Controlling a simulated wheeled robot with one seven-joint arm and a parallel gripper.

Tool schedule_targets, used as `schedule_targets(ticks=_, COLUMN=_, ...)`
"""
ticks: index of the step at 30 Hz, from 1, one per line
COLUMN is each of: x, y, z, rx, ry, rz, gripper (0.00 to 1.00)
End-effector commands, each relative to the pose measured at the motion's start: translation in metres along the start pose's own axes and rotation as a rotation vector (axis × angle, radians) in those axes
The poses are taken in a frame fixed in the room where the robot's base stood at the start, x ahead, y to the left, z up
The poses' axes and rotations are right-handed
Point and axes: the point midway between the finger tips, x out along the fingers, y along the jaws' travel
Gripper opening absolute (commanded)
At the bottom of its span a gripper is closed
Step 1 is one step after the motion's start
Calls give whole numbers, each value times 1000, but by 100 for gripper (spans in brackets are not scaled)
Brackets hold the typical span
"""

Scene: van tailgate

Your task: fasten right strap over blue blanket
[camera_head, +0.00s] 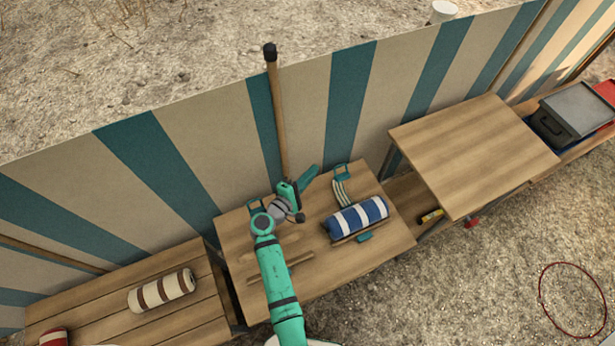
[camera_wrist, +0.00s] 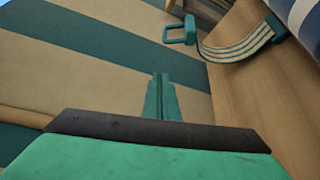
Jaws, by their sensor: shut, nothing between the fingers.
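The blue blanket (camera_head: 357,217), a roll with white stripes, lies on the middle table. The wrist view shows part of it at the top right (camera_wrist: 300,18). A striped strap (camera_head: 340,192) lies behind the blanket, not across it. It has a teal loop handle (camera_head: 341,171) at its far end; strap (camera_wrist: 238,48) and handle (camera_wrist: 180,33) also show in the wrist view. A small teal piece (camera_head: 364,237) sits at the blanket's near side. My gripper (camera_head: 313,171) is shut and empty, left of the handle and apart from it. Its fingers (camera_wrist: 161,97) show together.
A striped wall (camera_head: 348,95) runs close behind the table (camera_head: 395,243). A wooden pole (camera_head: 278,115) stands behind my wrist. A brown-striped roll (camera_head: 161,291) lies on the left bench. A higher table (camera_head: 470,150) is at right. Wooden strips (camera_head: 275,268) lie left of the blanket.

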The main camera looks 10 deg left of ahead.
Motion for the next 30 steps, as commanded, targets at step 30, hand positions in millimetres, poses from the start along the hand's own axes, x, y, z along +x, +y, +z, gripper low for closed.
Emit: schedule_targets(ticks=30, x=38, y=0, z=38, rx=1, ry=1, rz=0, gripper=0)
